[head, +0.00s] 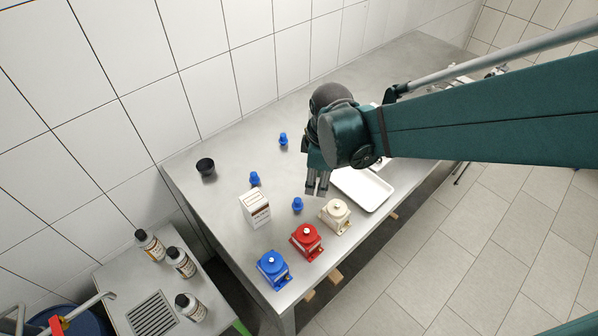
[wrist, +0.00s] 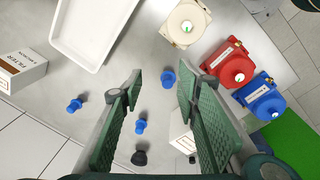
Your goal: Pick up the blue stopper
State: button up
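Three small blue stoppers stand apart on the steel table. One stopper (head: 297,204) is near the white box and the pumps. A second stopper (head: 255,178) is behind the white box, and a third (head: 283,139) is near the wall. My gripper (head: 317,190) is open and empty above the table, pointing down. In the wrist view, the stopper near the pumps (wrist: 168,79) shows between my open fingertips (wrist: 161,82), below them and apart. The second stopper (wrist: 141,126) also shows between the fingers, and the third (wrist: 74,105) lies left of them.
Blue (head: 272,269), red (head: 306,241) and cream (head: 335,215) pumps line the front edge. A white box (head: 255,210) stands near the first stopper. A white tray (head: 372,200) lies right of my gripper. A black cup (head: 206,168) stands at the back left. Bottles (head: 181,262) occupy a side bench.

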aim_at(298, 200)
jog(key=shift+w+a+f+n+g+h+p, duration=0.1)
jog(key=shift+a+f+n+g+p, duration=0.15)
jog(key=shift+a+f+n+p, duration=0.5)
jog(key=shift+s+a+f+n+g+h+p, duration=0.1)
jog(key=shift+a+f+n+g, duration=0.15)
jog(key=shift+a+n, duration=0.6)
jog(key=shift+w+a+f+n+g+h+p, duration=0.15)
jog(key=shift+a+f+n+p, duration=0.4)
jog(key=shift+a, duration=0.55)
jog(key=shift+f, duration=0.1)
jog(key=shift+f, duration=1.25)
jog(key=shift+a+f, duration=0.2)
jog(key=shift+f, duration=2.4)
jog(key=shift+c, duration=0.6)
jog(key=c, duration=0.7)
